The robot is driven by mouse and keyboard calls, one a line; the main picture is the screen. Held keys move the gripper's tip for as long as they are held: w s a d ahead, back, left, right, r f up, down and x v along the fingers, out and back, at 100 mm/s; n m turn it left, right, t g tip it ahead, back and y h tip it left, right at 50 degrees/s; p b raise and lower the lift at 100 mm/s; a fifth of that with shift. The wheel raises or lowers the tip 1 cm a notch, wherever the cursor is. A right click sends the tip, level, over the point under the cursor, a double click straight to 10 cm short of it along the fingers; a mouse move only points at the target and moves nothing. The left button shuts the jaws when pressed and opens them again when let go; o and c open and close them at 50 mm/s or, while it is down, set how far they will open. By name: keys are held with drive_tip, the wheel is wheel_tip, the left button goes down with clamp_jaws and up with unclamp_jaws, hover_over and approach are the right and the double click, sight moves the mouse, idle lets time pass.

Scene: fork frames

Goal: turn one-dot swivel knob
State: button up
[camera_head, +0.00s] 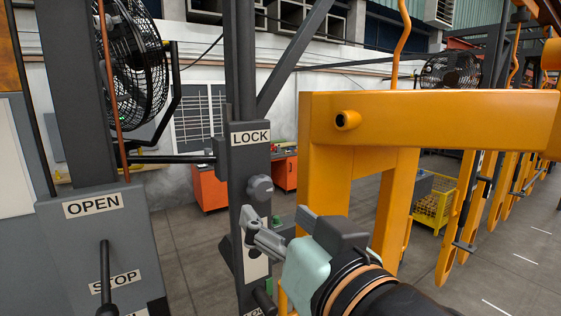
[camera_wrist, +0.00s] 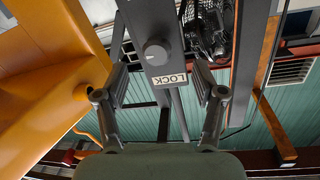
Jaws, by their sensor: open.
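A round grey knob (camera_head: 260,188) sits on a dark upright post (camera_head: 248,150), just below a LOCK label (camera_head: 250,139). The knob (camera_wrist: 156,52) also shows in the wrist view, with the label upside down beside it. Any dot on the knob is too small to tell. My gripper (camera_head: 276,228) is below and slightly right of the knob in the head view. In the wrist view my gripper (camera_wrist: 159,82) is open and empty, its two fingers apart. The knob lies beyond the fingertips, roughly midway between them, with no contact visible.
A thick yellow frame (camera_head: 410,115) stands close to the right of the post. A grey box (camera_head: 100,240) with OPEN and STOP labels and a lever is at left. A pale plate (camera_head: 255,255) on the post is partly hidden by my gripper.

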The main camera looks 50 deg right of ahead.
sight(264, 189)
drive_tip(key=x, duration=0.2)
drive_tip(key=r+p+x, duration=0.1)
drive_tip(key=x, duration=0.4)
drive_tip(key=shift+d+r, duration=0.2)
drive_tip(key=shift+d, duration=0.3)
drive_tip(key=shift+c, duration=0.3)
drive_tip(key=c, duration=1.1)
